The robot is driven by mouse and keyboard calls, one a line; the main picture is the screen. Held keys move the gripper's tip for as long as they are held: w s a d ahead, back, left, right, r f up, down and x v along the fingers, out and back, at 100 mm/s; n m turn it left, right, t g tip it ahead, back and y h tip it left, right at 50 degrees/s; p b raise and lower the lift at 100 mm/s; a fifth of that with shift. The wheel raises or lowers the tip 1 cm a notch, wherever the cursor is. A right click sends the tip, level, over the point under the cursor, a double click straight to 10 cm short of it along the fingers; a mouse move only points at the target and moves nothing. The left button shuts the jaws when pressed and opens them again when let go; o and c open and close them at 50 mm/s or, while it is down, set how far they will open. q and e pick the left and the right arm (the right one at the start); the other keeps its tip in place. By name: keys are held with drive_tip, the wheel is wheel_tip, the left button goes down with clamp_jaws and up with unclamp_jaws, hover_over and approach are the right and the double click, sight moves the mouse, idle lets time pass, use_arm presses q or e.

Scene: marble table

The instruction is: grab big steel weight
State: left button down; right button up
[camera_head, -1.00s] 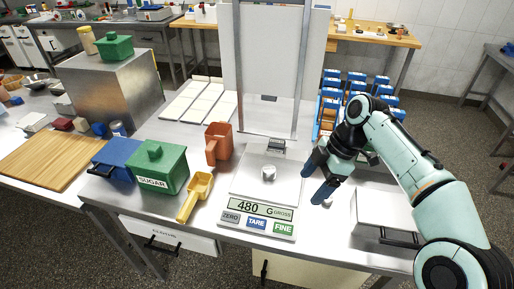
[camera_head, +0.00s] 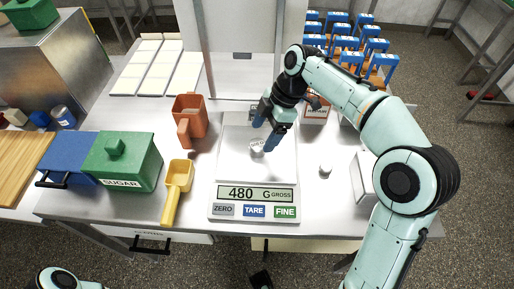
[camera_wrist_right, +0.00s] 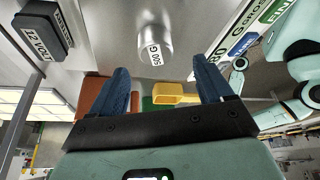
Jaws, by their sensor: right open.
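The big steel weight (camera_head: 257,148) stands on the pan of the scale (camera_head: 230,170). In the right wrist view the weight (camera_wrist_right: 155,42) is a shiny cylinder marked 500 G. My right gripper (camera_head: 267,128) is open above the pan, its blue fingers close to the weight in the head view. In the right wrist view the two fingers (camera_wrist_right: 161,72) are spread apart, with the weight ahead of the gap and nothing between them. The scale's display reads 480 G. My left gripper is out of view.
A small light-coloured piece (camera_head: 325,169) stands on the table right of the scale. A brown jug (camera_head: 191,117), a yellow scoop (camera_head: 177,190) and a green sugar box (camera_head: 122,163) stand to the left. Blue-handled items (camera_head: 345,40) fill the back right.

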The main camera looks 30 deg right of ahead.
sight(257, 144)
drive_tip(key=x, duration=0.3)
drive_tip(key=b+x, duration=0.1)
drive_tip(key=x, duration=0.2)
drive_tip(key=shift+w+d, duration=0.2)
drive_tip(key=shift+w, duration=0.05)
drive_tip(key=shift+r, duration=0.1)
clamp_jaws()
